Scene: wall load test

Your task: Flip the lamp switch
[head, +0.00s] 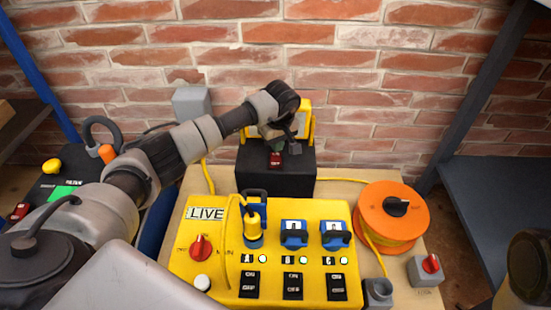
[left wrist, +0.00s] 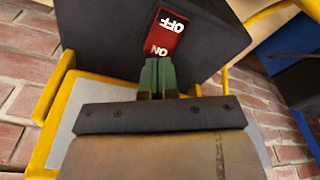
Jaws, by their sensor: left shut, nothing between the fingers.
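The work lamp (head: 306,118) has a yellow frame and stands behind a black box (head: 275,185) against the brick wall. A red lamp switch (head: 275,160) is on the box. In the left wrist view the red switch (left wrist: 166,34) carries OFF and ON lettering, upside down. My left gripper (head: 276,143) is in front of the lamp, just above the switch. Its green fingertips (left wrist: 157,66) are together and empty, close by the ON end; I cannot tell whether they touch it. My gripper and wrist hide part of the lamp.
A yellow control panel (head: 210,276) with a red knob, plugs and rocker switches lies in front of the box. An orange cable reel (head: 393,215) and a grey box with a red knob (head: 427,268) stand to the right. Blue-framed shelving flanks both sides.

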